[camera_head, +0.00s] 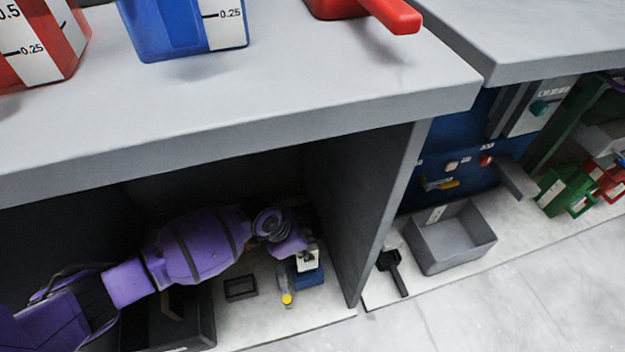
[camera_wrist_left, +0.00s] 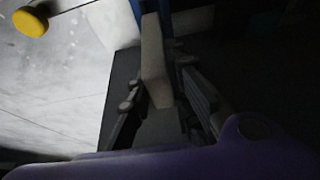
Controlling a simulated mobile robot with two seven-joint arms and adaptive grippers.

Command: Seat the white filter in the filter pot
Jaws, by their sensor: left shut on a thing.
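My left gripper (camera_head: 298,254) reaches into the cubby under the counter. It is shut on a pale block, which I take to be the white filter (camera_wrist_left: 153,65); in the left wrist view, the fingers (camera_wrist_left: 160,85) lie on both sides of it. In the head view a white piece with dark marks (camera_head: 307,260) shows by the fingertips, just above a small blue container (camera_head: 309,278), possibly the filter pot. The fingers partly hide this spot, and I cannot tell whether the block is inside the container or above it. My right gripper is not in view.
A small bottle with a yellow cap (camera_head: 287,299) and a black frame (camera_head: 240,288) stand close by. The cubby's side wall (camera_head: 365,205) is just right, the counter (camera_head: 250,110) overhead. Beyond the wall are a black scoop (camera_head: 392,268) and a grey bin (camera_head: 450,250).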

